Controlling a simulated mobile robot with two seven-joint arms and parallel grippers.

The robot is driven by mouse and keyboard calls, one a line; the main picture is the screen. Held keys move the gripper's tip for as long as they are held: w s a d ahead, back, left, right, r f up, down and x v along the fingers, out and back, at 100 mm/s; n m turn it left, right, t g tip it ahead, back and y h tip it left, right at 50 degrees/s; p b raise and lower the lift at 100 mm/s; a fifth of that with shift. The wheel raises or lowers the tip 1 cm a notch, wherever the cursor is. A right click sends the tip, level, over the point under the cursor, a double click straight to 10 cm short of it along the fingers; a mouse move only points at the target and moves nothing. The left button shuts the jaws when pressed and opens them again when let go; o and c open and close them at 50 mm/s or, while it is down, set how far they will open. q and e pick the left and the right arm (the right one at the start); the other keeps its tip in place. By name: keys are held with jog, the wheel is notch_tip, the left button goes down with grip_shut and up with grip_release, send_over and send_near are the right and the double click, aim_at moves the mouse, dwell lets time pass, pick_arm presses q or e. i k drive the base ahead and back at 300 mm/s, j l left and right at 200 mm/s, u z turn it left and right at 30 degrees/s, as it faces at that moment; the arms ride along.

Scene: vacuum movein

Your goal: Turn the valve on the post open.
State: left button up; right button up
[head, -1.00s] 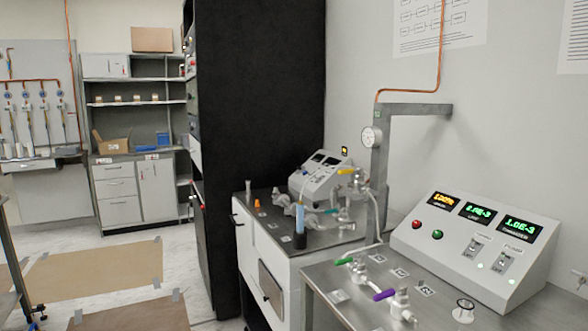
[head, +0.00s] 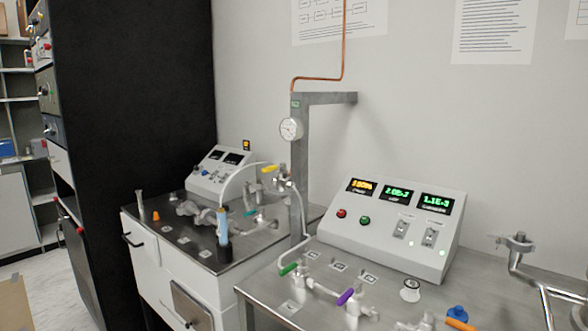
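The grey metal post (head: 299,165) stands at the back of the near bench, with a horizontal arm at its top. A round white gauge (head: 291,129) is on its left side. A valve with a yellow handle (head: 270,169) sits at the post below the gauge, and a pale hose curves away from it to the left. The handle looks roughly level. Neither of my grippers shows in the head view.
The near bench (head: 262,287) carries valves with green (head: 288,269), purple (head: 345,297) and orange (head: 460,324) handles. A control console (head: 390,225) with lit displays stands behind them. A second bench (head: 150,215) and a black cabinet (head: 140,120) stand to the left.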

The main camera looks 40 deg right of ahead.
aim_at(282, 167)
jog(key=j+z, duration=0.15)
jog(key=z, duration=0.2)
jog(key=i+j+z, duration=0.1)
jog(key=z, duration=0.25)
jog(key=j+z, duration=0.15)
jog(key=z, duration=0.2)
